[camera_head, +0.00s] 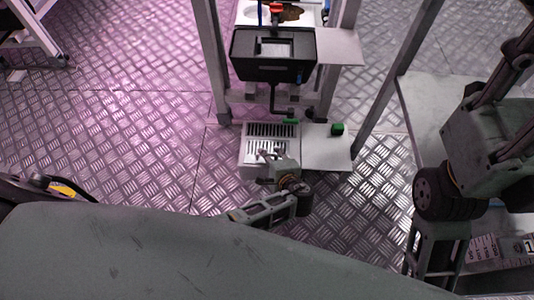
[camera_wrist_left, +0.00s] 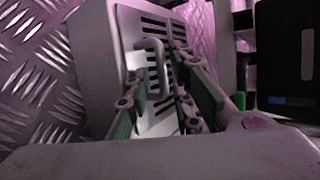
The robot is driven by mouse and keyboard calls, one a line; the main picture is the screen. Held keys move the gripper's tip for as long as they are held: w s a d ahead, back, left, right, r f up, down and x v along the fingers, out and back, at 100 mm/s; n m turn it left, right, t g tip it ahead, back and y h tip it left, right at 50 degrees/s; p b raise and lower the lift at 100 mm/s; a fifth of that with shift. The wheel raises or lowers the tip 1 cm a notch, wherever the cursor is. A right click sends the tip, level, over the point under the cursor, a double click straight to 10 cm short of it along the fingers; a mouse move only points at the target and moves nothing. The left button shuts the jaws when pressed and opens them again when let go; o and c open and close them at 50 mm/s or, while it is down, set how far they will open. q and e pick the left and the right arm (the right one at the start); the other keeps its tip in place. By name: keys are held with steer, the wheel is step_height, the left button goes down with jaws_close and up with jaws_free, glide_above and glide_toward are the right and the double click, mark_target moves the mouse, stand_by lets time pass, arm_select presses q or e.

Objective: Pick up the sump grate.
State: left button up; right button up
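The sump grate (camera_head: 272,131) is a pale slotted plate lying in the white sump box (camera_head: 246,160) on the floor. In the left wrist view the slotted grate (camera_wrist_left: 160,28) fills the upper middle, and its bent bar handle (camera_wrist_left: 158,62) stands up from it. My left gripper (camera_head: 268,154) is over the front part of the box. In the left wrist view its two green-padded fingers (camera_wrist_left: 158,100) are apart, one on each side of the handle. I cannot tell whether either finger touches it. My right arm shows at the right of the head view; its fingers do not show.
A black tank (camera_head: 272,70) on a metal frame stands behind the sump, with a pipe hanging down. A white plate (camera_head: 326,152) with a green-topped item (camera_head: 337,129) lies right of the grate. Frame posts flank the area. Patterned metal floor (camera_head: 130,130) is clear on the left.

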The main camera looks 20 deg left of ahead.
arm_select(q)
steer(key=shift+c, duration=0.5)
jaws_close()
steer(key=shift+s, duration=0.1)
